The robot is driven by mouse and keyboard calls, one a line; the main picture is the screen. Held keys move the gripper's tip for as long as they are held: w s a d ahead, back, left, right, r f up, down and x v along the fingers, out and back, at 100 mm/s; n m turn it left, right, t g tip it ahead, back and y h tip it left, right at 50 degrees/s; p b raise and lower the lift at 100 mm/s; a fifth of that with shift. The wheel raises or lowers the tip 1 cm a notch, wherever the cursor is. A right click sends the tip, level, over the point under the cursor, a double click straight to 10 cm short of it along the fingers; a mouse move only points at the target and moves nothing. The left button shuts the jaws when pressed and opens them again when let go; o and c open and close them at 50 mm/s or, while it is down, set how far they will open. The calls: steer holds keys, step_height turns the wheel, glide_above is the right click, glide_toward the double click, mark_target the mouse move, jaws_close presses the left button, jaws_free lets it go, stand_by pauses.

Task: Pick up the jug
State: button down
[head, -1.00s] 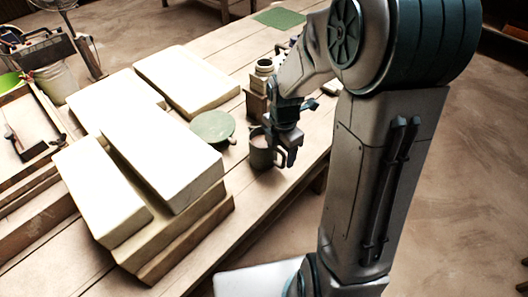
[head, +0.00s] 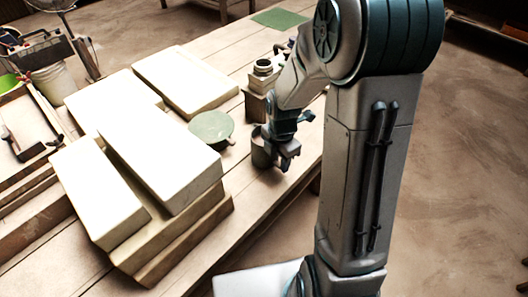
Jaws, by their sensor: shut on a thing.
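The jug (head: 260,153) is a small dark grey, open-topped vessel near the right edge of the plank table (head: 222,257). It stands upright, and I see no clear gap between it and the table. My gripper (head: 284,156) is at the jug's right side, low by its rim and handle area, and is shut on it. The gripper and wrist hide the jug's right side and most of its handle, so the exact grip is not clear.
A green round-topped item (head: 211,126) lies just left of the jug. Large pale slabs (head: 160,165) on boards fill the table's left. A green mat (head: 280,18) lies at the far end.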

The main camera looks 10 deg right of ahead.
steer(key=shift+r, duration=0.1)
steer(key=shift+r, duration=0.75)
step_height(320, 180, up, 2)
steer(key=shift+w+r+p, duration=0.1)
steer(key=shift+r+p, duration=0.15)
steer(key=shift+p, duration=0.15)
steer(key=s+d+r, duration=0.1)
steer(key=d+r, duration=0.6)
steer(key=d, duration=0.5)
steer(key=w+a+f+m+p, duration=0.2)
steer(key=a+m, duration=0.1)
steer(key=m, duration=0.3)
steer(key=w+a+f+m+p, duration=0.2)
steer(key=a+f+m, duration=0.1)
steer(key=m, duration=0.4)
steer(key=w+a+f+m+p, duration=0.2)
steer(key=a+f+m, duration=0.1)
steer(key=m, duration=0.3)
steer(key=shift+w+a+f+m+p, duration=0.1)
steer(key=shift+a+m+p, duration=0.2)
steer(key=shift+a, duration=0.4)
steer(key=a+m, duration=0.1)
steer(key=a+f+m, duration=0.1)
steer(key=m, duration=0.1)
steer(key=shift+w+f+p, duration=0.2)
steer(key=shift+f+p, duration=0.1)
steer(key=shift+p, duration=0.05)
steer(key=shift+f, duration=0.1)
